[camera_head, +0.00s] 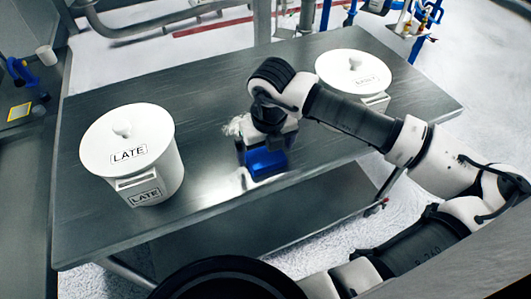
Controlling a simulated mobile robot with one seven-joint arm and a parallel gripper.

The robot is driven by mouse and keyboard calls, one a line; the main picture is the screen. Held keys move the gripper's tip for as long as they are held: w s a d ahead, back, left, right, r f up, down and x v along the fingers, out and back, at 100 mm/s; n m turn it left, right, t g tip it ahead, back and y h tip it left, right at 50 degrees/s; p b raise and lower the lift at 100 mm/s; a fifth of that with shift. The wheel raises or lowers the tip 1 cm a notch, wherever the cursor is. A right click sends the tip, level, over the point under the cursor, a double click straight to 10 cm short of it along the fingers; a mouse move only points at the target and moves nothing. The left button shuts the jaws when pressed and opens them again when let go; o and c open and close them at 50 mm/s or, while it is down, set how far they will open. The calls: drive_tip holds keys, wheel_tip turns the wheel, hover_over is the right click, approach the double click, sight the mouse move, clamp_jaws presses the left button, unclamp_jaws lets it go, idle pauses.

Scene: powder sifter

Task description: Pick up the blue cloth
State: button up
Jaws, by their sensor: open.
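The blue cloth (267,166) shows as a small bright blue patch at the middle of the metal table (215,95), near its front edge. My gripper (265,150) points down right at the cloth, with dark fingers to its left and right. The gripper is open. The wrist and fingers hide part of the cloth, and I cannot tell whether the fingers touch it.
A white lidded bucket marked LATE (158,180) stands on the table at left. A second white lidded bucket (350,68) stands at the back right, partly behind my arm. A whitish crumpled thing (236,126) lies beside my wrist. The table between the buckets is mostly clear.

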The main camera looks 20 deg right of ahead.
drive_tip(key=shift+w+f, duration=0.1)
drive_tip(key=shift+f, duration=0.7)
drive_tip(key=c, duration=0.9)
drive_tip(key=shift+r, duration=0.1)
